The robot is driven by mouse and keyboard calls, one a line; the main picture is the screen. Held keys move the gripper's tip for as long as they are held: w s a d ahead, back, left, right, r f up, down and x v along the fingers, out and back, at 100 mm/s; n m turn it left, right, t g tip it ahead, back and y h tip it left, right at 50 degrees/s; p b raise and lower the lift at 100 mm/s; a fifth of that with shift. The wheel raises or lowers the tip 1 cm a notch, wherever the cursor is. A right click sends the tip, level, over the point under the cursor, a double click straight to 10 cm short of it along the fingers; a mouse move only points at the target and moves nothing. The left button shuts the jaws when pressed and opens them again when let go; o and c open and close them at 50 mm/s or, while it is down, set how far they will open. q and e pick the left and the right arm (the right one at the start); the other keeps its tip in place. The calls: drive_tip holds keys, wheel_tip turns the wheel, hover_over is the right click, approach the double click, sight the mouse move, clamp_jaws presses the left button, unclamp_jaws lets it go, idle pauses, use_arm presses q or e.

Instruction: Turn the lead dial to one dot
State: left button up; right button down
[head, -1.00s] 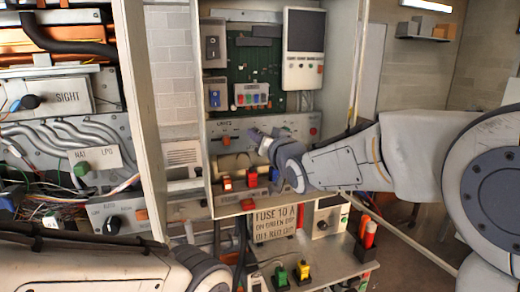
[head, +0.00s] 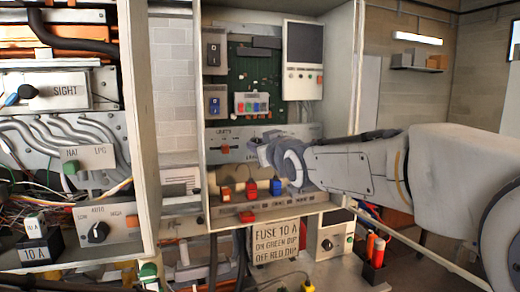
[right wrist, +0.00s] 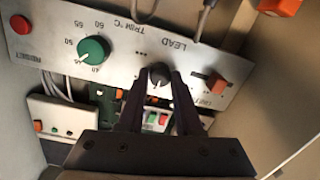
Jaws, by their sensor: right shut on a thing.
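The lead dial (right wrist: 158,75) is a small dark knob on a grey metal panel (right wrist: 60,22), under the upside-down word LEAD in the right wrist view. Small dots are printed beside it; I cannot make out which one the pointer faces. My right gripper (right wrist: 157,80) has its dark fingers shut on the knob's two sides. In the head view my right gripper (head: 262,152) is at the panel inside the open cabinet and hides the dial. My left gripper is out of view.
On the same panel are a green dial (right wrist: 93,50), a red button (right wrist: 20,24) and an orange slider (right wrist: 216,84). Red (head: 252,190) and blue (head: 276,187) switches stand below the arm. The cabinet's side walls rise left and right of it.

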drive_tip(key=shift+r, duration=0.1)
drive_tip(key=c, duration=0.6)
unclamp_jaws()
drive_tip(key=shift+s+d, duration=0.1)
drive_tip(key=shift+s, duration=0.15)
drive_tip(key=b+v, duration=0.1)
drive_tip(key=v, duration=0.9)
